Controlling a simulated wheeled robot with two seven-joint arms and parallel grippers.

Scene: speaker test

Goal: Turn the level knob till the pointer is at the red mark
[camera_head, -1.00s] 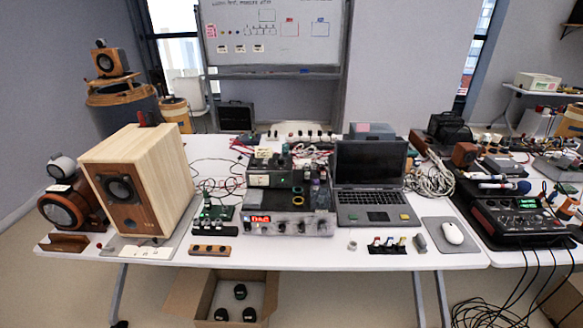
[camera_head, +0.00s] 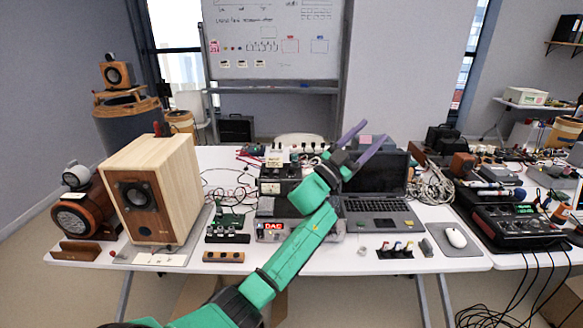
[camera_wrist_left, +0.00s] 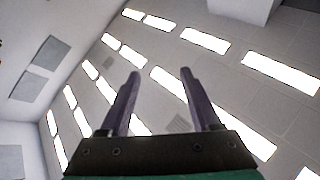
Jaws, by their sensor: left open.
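An electronics unit with a red lit "DAC" display (camera_head: 271,226) stands at the front middle of the table. Its knob row is mostly hidden behind my green left arm. I cannot make out the level knob, its pointer or a red mark. My left gripper (camera_head: 375,131) is raised in front of the laptop's upper edge, fingers pointing up and right, apart and empty. In the left wrist view its two fingers (camera_wrist_left: 160,73) stand apart, with only ceiling lights behind them. My right gripper is not in view.
A wooden speaker (camera_head: 141,205) stands at left. A wooden strip with several dark buttons (camera_head: 223,256) lies at the front edge. A laptop (camera_head: 382,216) stands right of the unit, with a mouse (camera_head: 455,238) and a black mixer (camera_head: 520,222) further right. Cables lie behind.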

